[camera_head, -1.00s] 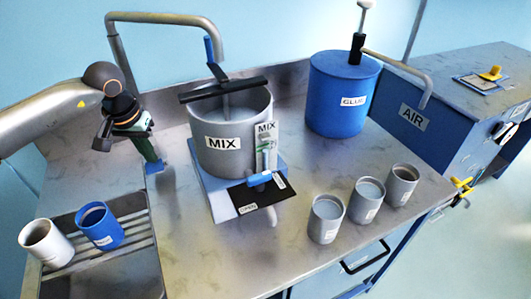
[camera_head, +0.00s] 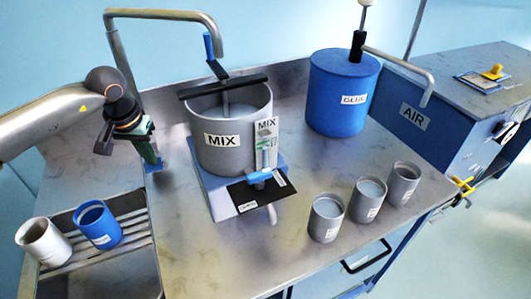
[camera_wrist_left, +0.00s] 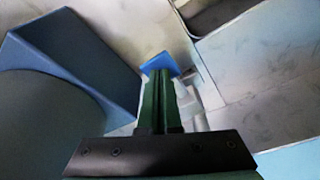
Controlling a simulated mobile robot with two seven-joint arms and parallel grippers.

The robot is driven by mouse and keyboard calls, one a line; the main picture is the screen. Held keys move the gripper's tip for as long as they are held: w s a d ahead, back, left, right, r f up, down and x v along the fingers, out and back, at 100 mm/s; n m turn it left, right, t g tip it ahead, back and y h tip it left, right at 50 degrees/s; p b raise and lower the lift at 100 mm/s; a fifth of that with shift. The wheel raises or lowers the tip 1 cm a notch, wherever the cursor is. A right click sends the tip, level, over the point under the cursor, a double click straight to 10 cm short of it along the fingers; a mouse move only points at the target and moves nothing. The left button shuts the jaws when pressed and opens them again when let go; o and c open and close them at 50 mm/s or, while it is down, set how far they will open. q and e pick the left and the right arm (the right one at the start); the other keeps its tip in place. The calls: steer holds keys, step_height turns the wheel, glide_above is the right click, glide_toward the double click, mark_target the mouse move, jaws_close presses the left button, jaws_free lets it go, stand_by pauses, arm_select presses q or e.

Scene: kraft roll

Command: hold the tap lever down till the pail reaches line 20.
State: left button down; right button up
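The grey MIX pail (camera_head: 203,158) stands on a blue base, with grey contents visible inside. A gauge strip (camera_head: 266,130) stands at its front; its line marks are too small to read. A bent metal tap pipe (camera_head: 165,17) arches above the pail. My left gripper (camera_head: 153,158) points down, left of the pail, with its green fingers together. My right gripper is not in view.
A blue GLUE drum (camera_head: 340,100) with a bent spout stands right of the pail. Several grey cups, one at the front (camera_head: 326,220), stand front right. A white cup (camera_head: 43,243) and a blue cup (camera_head: 99,225) are on the left rack. A blue handle (camera_head: 262,175) is before the pail.

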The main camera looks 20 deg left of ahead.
arm_select(q)
steer(key=shift+f+b, duration=0.75)
steer(key=shift+f, duration=0.45)
stand_by(2.6)
step_height(320, 180, up, 8)
steer(key=p, duration=0.6)
steer(key=shift+f, duration=0.2)
